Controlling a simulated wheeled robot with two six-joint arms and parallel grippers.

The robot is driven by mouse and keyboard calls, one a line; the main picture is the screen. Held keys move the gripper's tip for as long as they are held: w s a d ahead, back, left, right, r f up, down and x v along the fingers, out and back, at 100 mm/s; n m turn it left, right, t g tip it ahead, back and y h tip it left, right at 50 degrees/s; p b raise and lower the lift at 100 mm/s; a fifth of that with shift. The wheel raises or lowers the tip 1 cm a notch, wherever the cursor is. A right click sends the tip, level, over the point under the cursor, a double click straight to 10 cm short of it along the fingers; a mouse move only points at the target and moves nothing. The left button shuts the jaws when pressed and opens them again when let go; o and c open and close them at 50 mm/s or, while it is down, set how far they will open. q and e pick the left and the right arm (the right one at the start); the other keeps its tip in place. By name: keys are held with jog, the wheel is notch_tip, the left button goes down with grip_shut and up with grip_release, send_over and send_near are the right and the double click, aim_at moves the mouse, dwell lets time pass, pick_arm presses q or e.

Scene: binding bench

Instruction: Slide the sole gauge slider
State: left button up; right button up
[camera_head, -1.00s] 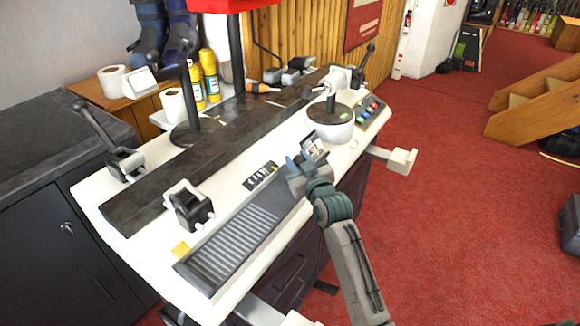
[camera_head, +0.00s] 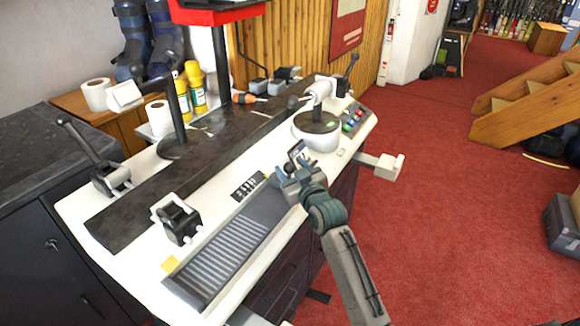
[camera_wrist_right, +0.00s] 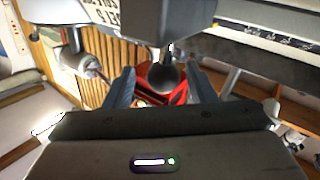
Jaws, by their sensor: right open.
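In the right wrist view, a round black knob (camera_wrist_right: 168,78) hangs below a dark grey block (camera_wrist_right: 150,14), which looks like the sole gauge slider. My right gripper (camera_wrist_right: 163,84) is open, with one finger on each side of the knob and a visible gap on both sides. In the head view my right gripper (camera_head: 290,172) is low over the bench at the upper end of a grey ribbed plate (camera_head: 232,246). It hides most of the slider there; a small dark piece (camera_head: 299,151) shows just behind it. My left gripper is out of view.
A long black rail (camera_head: 130,211) runs along the white bench. A black clamp (camera_head: 179,220) and a small numbered strip (camera_head: 248,186) lie left of my gripper. A round drum (camera_head: 317,130) and a button panel (camera_head: 354,119) stand beyond it.

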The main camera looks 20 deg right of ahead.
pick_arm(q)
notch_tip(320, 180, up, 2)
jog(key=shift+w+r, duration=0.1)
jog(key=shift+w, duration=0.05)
pick_arm(e)
jog(key=s, duration=0.9)
jog(key=shift+s+d, duration=0.3)
jog(key=shift+d, duration=0.15)
